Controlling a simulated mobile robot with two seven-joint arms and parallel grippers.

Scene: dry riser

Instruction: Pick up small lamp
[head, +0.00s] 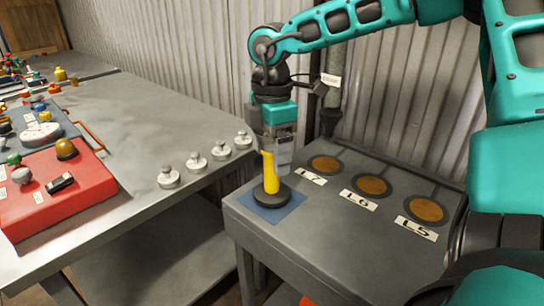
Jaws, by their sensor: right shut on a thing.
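The small lamp (271,175) has a yellow upright body on a dark round base. It stands on a blue mat (290,206) at the left corner of a grey side table in the head view. My right gripper (274,152) comes down from above and is shut on the top of the lamp. The fingers hide the lamp's upper end. The lamp is upright, and its base is on or very close to the mat; I cannot tell whether they touch. My left gripper is not in view.
The side table (300,245) has several brown round pads (373,186) with labels such as L5, L6 and L7. A long grey bench (130,190) on the left holds metal knobs (196,162) and a red panel (50,190). A corrugated wall (190,60) stands behind.

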